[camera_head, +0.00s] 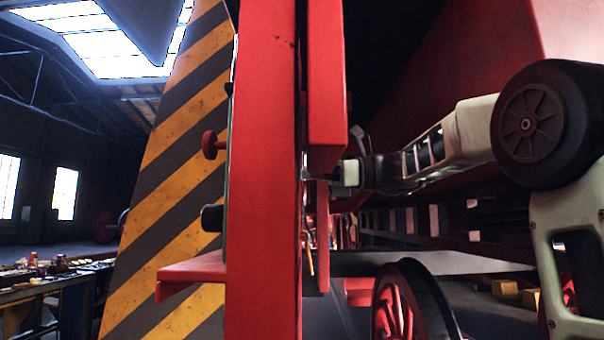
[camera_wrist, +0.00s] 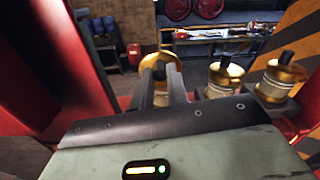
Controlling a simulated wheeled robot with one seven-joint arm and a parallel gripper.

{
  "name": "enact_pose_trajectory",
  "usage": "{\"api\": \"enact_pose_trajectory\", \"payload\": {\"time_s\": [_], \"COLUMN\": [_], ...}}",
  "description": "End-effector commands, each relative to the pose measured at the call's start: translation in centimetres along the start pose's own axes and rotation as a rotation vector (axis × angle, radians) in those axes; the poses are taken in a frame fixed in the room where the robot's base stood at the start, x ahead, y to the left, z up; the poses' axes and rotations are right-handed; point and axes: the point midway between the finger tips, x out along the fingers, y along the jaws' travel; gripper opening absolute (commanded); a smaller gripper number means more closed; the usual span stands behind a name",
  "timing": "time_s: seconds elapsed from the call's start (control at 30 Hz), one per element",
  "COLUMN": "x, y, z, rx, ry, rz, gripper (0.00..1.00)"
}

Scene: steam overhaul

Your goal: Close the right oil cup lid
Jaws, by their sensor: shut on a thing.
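Three brass oil cups show in a row in the wrist view. The nearest to my gripper is a round brass cup (camera_wrist: 150,62), mostly hidden behind my fingers. The middle cup (camera_wrist: 219,84) and the far-right cup (camera_wrist: 278,85) are upright, with brass tops and black knobs. My gripper (camera_wrist: 160,74) is shut on the top part of the left-most cup in this view; whether this is its knob or its lid edge I cannot tell. In the head view the arm's end reaches behind a red beam, and the cups are hidden there.
A red upright beam (camera_head: 263,170) stands close before the arm in the head view. A red panel (camera_wrist: 50,60) is close on the left in the wrist view. A striped post (camera_wrist: 303,35) stands at right. A workbench (camera_head: 55,286) is far off.

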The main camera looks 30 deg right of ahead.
Motion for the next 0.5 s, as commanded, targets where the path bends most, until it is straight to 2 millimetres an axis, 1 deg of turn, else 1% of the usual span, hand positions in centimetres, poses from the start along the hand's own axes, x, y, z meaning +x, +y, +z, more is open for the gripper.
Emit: {"api": "enact_pose_trajectory", "payload": {"time_s": [0.03,0.27,0.5], "x": [0.1,0.7,1.8], "y": [-0.1,-0.3,-0.4], "z": [0.5,1.6,2.8], "rx": [0.0,-0.001,-0.003], "ry": [0.015,0.138,0.343], "rz": [0.002,0.022,0.055], "gripper": [0.0,0.0,0.0]}}
